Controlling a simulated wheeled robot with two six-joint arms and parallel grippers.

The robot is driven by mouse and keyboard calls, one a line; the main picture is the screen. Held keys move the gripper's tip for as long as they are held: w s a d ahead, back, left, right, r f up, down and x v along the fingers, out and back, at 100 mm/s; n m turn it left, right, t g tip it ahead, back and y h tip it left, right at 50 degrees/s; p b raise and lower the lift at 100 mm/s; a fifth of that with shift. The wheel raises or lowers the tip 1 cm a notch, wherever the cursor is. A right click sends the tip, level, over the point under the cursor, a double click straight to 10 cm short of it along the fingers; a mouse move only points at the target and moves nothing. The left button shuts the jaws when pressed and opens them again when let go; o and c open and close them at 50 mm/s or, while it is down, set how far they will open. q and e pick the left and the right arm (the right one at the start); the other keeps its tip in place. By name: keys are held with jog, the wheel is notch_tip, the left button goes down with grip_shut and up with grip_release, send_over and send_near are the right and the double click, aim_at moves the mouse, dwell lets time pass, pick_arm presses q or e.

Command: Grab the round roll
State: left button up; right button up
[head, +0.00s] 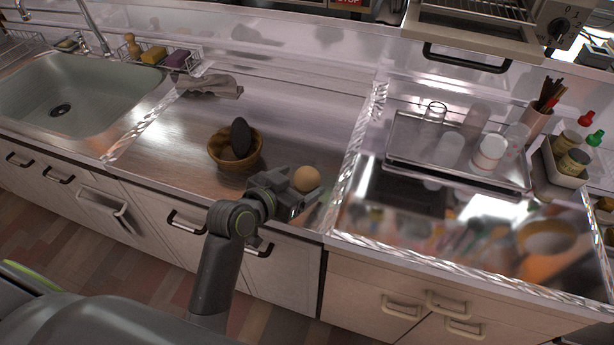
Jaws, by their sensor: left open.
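The round roll (307,178) is a small tan ball shape near the front edge of the steel counter, left of the ridge that divides the worktop. My left gripper (296,195) is open, right beside the roll on its near left side. Its fingers overlap the lower left of the roll in the head view. I cannot tell whether they touch it or how far they reach around it. My right gripper is not in view.
A brown bowl (223,160) with a dark oval object (241,138) stands left of the roll. A grey cloth (210,85) lies behind. The sink (60,88) is far left. A tray (400,152) with glasses stands right. The counter behind the roll is clear.

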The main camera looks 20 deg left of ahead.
pick_arm(q)
jog(key=shift+x, duration=1.15)
jog(key=c, duration=1.1)
jog(key=shift+o, duration=0.2)
